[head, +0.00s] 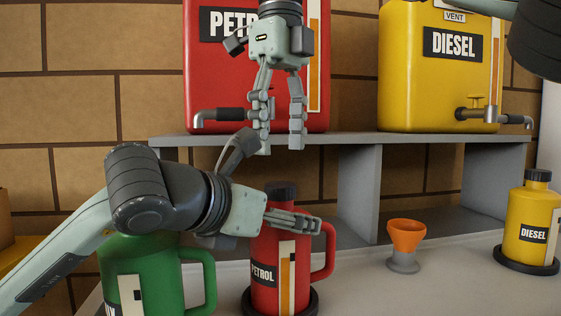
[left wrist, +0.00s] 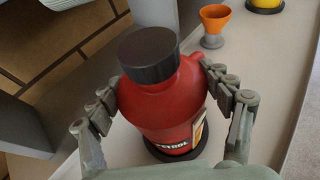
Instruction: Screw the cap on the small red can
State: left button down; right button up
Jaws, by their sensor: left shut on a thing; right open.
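The small red petrol can (head: 262,259) stands upright on a dark round base on the bench. Its black cap (head: 281,191) sits on top of the neck; I cannot tell how tight it is. My left gripper (head: 292,222) is shut around the can's upper body, below the cap. In the left wrist view, the fingers press on both sides of the can (left wrist: 165,115), with the cap (left wrist: 148,54) between and above them. My right gripper (head: 281,138) is open and empty, fingers pointing down, above the cap and in front of the shelf.
A green can (head: 150,270) stands to the left, partly behind my left arm. An orange funnel (head: 406,236) and a small yellow diesel can (head: 533,212) stand to the right. Large red (head: 215,75) and yellow (head: 400,70) tanks with taps stand on the grey shelf (head: 350,143).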

dwell(0.3)
pick_arm(q)
grip_release()
jog(key=shift+s, duration=0.1)
jog(key=v, duration=1.2)
dwell(0.3)
